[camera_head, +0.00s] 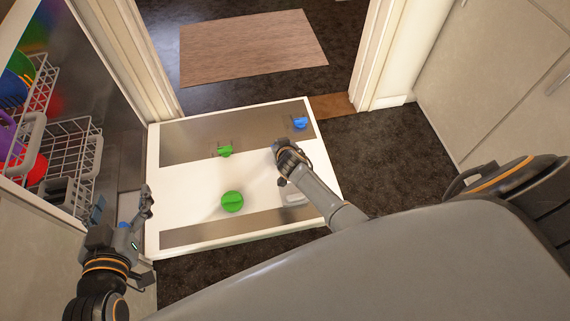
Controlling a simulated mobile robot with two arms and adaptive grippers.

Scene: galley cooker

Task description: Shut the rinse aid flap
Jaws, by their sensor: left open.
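The dishwasher door (180,180) lies folded down and open, with steel strips across its white inner face. A small blue part (300,123) stands up at its far right corner. A green part (225,150) sits on the same steel strip nearer the middle, and a round green knob (232,201) is nearer me. I cannot tell for certain which is the rinse aid flap. My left gripper (123,201) is open at the door's left edge, apart from these parts. My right gripper (281,152) is over the door, just below left of the blue part; its fingers are too small to judge.
Dish racks (70,155) with colourful dishes are in the machine at the left. A doorway frame (375,55) and a brown mat (252,46) lie beyond the door. Pale cabinets (500,80) stand at the right. Dark floor (380,155) is clear right of the door.

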